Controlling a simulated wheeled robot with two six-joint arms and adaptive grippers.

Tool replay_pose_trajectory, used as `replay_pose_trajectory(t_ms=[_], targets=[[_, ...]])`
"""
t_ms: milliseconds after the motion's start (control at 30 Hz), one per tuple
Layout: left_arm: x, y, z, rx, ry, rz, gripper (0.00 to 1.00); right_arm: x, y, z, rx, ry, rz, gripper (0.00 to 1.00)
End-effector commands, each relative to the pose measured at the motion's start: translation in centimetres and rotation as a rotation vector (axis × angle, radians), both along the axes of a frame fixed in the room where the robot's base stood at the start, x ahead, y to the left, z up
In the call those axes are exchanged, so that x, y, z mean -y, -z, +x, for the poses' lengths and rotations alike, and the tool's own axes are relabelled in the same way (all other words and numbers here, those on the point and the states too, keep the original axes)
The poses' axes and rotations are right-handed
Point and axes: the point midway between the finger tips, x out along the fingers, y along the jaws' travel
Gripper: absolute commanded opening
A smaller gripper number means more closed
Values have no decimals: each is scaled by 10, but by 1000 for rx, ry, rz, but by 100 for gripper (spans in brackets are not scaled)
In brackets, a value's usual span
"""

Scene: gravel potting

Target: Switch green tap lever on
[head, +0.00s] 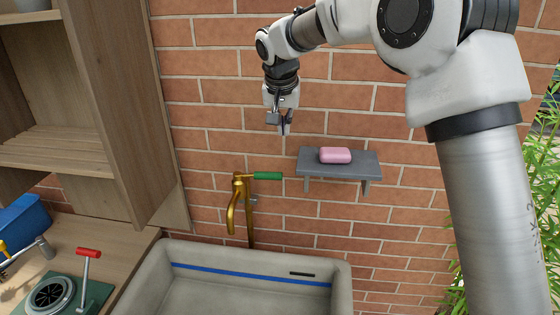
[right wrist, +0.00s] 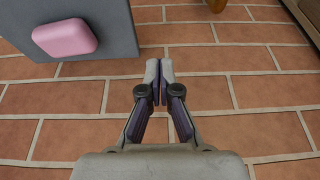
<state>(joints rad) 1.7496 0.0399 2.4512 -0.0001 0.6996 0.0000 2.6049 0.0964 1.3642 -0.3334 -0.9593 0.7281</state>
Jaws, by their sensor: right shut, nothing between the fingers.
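A brass tap (head: 238,205) stands against the brick wall behind the sink. Its green lever (head: 267,176) points right from the top of the tap, roughly level. My right gripper (head: 285,130) is shut and empty, in front of the wall, above the lever and a little to its right, apart from it. In the right wrist view the shut fingers (right wrist: 159,68) point toward the wall, and a small brass part (right wrist: 217,4) shows at the top edge. The green lever cannot be made out there. My left gripper is out of view.
A grey shelf (head: 370,165) with a pink soap (head: 335,155) is on the wall right of the lever; the soap also shows in the right wrist view (right wrist: 65,38). A stone sink (head: 345,280) lies below. A wooden cabinet (head: 120,100) stands left.

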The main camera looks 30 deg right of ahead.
Motion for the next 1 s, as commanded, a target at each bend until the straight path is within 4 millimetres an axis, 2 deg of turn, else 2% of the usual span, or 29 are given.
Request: replay_pose_trajectory(t_ms=[167,533,733,1000], targets=[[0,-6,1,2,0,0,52,4,19,5,-7,-1,-1,0],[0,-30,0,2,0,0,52,20,91,28,-7,-1,1,0],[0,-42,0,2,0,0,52,1,98,3,-4,-2,-1,0],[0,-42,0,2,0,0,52,-4,102,-4,-2,-1,0,0]])
